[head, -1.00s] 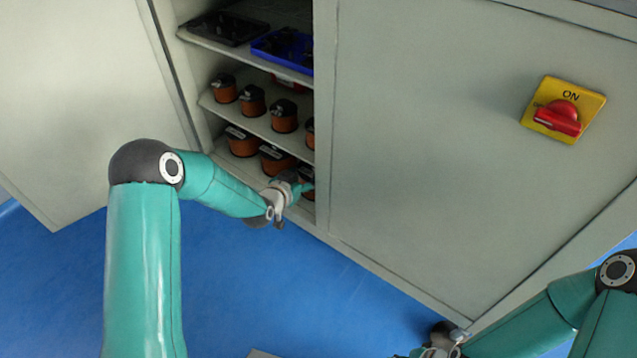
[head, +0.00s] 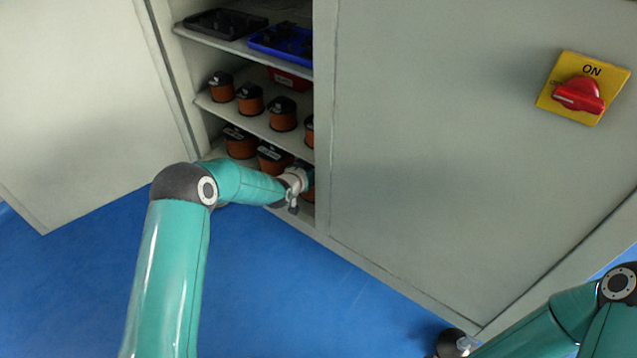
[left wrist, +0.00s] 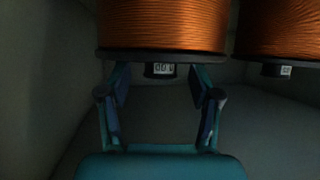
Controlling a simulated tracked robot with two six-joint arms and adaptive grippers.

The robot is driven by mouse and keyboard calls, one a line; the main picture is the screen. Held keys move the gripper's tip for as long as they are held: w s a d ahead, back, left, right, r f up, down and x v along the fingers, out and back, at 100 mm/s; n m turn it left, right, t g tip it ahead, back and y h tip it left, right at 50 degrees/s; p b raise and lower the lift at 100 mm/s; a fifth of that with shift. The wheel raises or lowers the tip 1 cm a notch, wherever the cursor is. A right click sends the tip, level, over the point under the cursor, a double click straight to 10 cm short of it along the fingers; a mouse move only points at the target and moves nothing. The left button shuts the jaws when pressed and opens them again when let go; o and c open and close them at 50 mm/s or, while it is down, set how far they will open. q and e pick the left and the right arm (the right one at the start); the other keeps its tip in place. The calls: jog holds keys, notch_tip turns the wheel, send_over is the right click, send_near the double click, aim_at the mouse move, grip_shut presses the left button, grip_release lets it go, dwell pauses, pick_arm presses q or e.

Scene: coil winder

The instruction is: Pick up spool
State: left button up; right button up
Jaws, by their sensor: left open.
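Copper-coloured spools with black ends stand on two shelves inside the open cabinet; a smaller spool (head: 282,114) is on the middle shelf and a larger spool (head: 240,142) is on the lower shelf. My left gripper (head: 303,178) reaches into the lower shelf at its right end, largely hidden by the wrist. In the left wrist view, my left gripper (left wrist: 160,98) is open, its fingers apart at the black flange of a large copper spool (left wrist: 162,24). Whether the fingers touch it I cannot tell. A second spool (left wrist: 283,28) is beside it to the right. My right gripper (head: 458,344) is low at the bottom edge, its fingers unclear.
The top shelf holds a black tray (head: 226,22) and a blue tray (head: 281,42), with a red bin (head: 290,79) below. The cabinet door (head: 75,105) stands open at left. A closed panel with a red switch (head: 578,95) is at right. The blue floor (head: 260,290) is clear.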

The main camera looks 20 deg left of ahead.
pick_arm(q)
jog(key=shift+c, duration=0.3)
grip_shut()
jog(key=shift+w+r, duration=0.1)
jog(key=shift+r, duration=0.2)
jog(key=shift+r, duration=0.1)
